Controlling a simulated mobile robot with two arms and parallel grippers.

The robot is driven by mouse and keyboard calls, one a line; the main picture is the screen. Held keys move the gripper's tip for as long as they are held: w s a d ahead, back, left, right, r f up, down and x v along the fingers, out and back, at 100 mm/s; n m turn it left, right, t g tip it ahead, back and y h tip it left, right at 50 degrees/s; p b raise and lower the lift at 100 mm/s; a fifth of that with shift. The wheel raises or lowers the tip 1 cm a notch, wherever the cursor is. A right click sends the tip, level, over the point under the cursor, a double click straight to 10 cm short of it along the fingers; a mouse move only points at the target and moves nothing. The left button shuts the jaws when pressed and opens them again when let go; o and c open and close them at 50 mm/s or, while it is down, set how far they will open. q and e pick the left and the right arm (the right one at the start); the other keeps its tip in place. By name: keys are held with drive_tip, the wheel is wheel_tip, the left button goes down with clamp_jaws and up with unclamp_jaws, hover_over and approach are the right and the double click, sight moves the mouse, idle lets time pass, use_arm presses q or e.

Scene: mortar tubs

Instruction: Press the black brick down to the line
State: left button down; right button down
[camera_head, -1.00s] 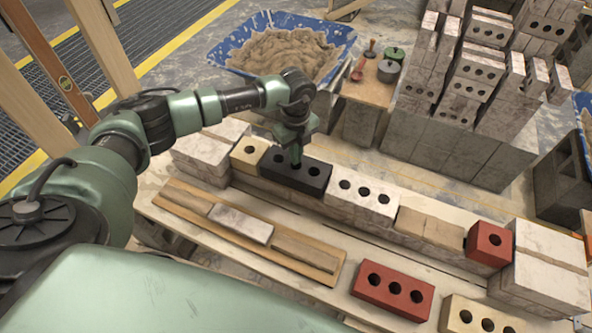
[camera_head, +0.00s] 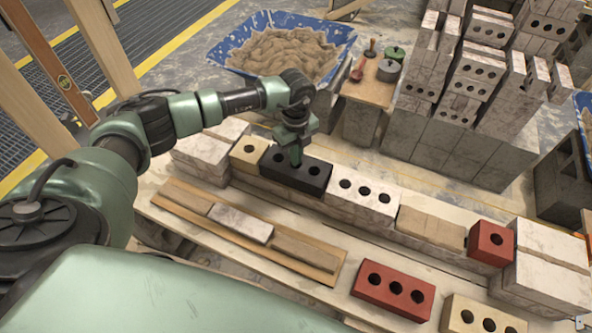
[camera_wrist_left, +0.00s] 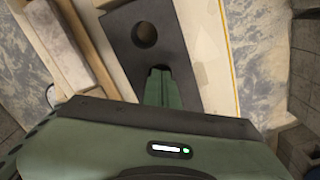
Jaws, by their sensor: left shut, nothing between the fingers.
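The black brick (camera_head: 287,180) lies in the top course of the low wall, between a yellow brick (camera_head: 249,154) and a white brick with several holes (camera_head: 363,194). My left gripper (camera_head: 296,162) points down with its fingers shut and empty, at the middle of the black brick's top. In the left wrist view, the fingertips (camera_wrist_left: 160,72) are over the black brick (camera_wrist_left: 140,62), close to one round hole; they hide part of its top. Whether they touch it, I cannot tell. A thin yellow line (camera_wrist_left: 232,50) runs alongside the brick there. My right gripper is not in view.
A plank (camera_head: 186,203) with brick pieces lies in front of the wall. A red brick (camera_head: 492,243) stands at the wall's right end, another red brick (camera_head: 393,291) in front. Behind are a blue mortar tub (camera_head: 217,55), a small tool table (camera_head: 368,92) and stacked bricks.

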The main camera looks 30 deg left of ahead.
use_arm(q)
drive_tip(key=shift+f, duration=0.4)
drive_tip(key=shift+s+d+f+b, duration=0.1)
drive_tip(key=shift+s+f+b, duration=0.25)
drive_tip(key=shift+f, duration=0.3)
idle(1.9)
drive_tip(key=shift+w+r, duration=0.1)
wheel_tip(320, 180, up, 2)
drive_tip(key=shift+w+p, duration=0.15)
drive_tip(key=shift+p, duration=0.75)
drive_tip(key=shift+w+r+p, duration=0.1)
drive_tip(key=shift+r+p, duration=1.1)
drive_tip(key=shift+r, duration=0.45)
